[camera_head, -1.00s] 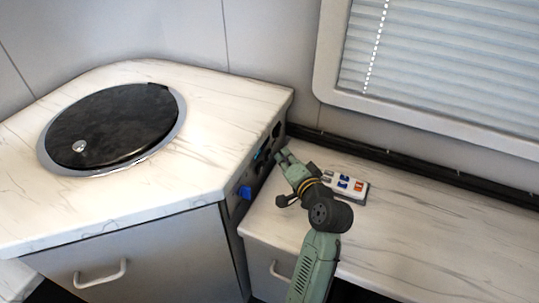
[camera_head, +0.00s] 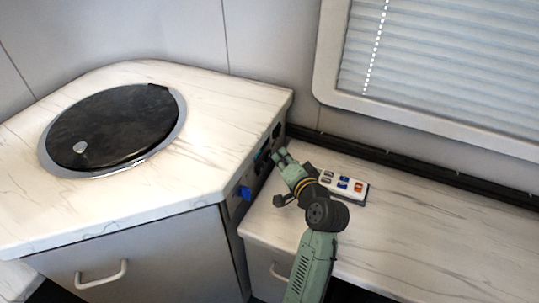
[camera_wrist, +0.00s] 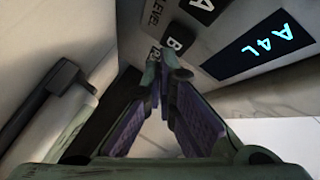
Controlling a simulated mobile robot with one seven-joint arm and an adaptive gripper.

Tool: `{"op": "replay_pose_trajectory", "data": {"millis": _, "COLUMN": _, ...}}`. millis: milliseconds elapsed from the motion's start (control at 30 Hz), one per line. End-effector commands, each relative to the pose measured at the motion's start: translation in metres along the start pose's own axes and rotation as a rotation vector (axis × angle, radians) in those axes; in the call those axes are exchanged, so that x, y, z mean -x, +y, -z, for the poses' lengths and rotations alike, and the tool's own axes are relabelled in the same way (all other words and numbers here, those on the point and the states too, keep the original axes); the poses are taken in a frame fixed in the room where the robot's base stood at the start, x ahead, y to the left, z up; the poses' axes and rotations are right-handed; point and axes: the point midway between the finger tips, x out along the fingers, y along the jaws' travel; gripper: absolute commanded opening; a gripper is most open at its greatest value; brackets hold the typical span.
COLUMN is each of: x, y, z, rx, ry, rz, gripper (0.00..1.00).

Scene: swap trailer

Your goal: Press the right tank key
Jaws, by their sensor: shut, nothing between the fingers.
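In the wrist view a wall panel shows a black key lettered A (camera_wrist: 204,6), a black key lettered B (camera_wrist: 177,41) and a dark display (camera_wrist: 262,46) with glowing characters like "A4L". Which key counts as the right one is not plain from this angle. My gripper (camera_wrist: 165,58) is shut and empty, its tips just below the B key and partly over its label. I cannot tell whether they touch the panel. In the head view my gripper (camera_head: 281,155) is at the side of the left counter, where the panel is too small to read.
A white remote-like pad (camera_head: 343,184) with blue and orange buttons lies on the right counter (camera_head: 430,225), close beside my wrist. A blue item (camera_head: 246,193) sticks out of the left counter's side. The left counter (camera_head: 225,120) with its black round lid (camera_head: 110,125) rises beside my gripper.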

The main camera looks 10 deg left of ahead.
Motion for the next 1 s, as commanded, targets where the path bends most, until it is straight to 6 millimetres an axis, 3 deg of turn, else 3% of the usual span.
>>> {"op": "replay_pose_trajectory", "data": {"millis": 1000, "x": -0.0059, "y": -0.0043, "z": -0.0044, "rx": 0.0, "ry": 0.0, "rz": 0.0, "gripper": 0.0}}
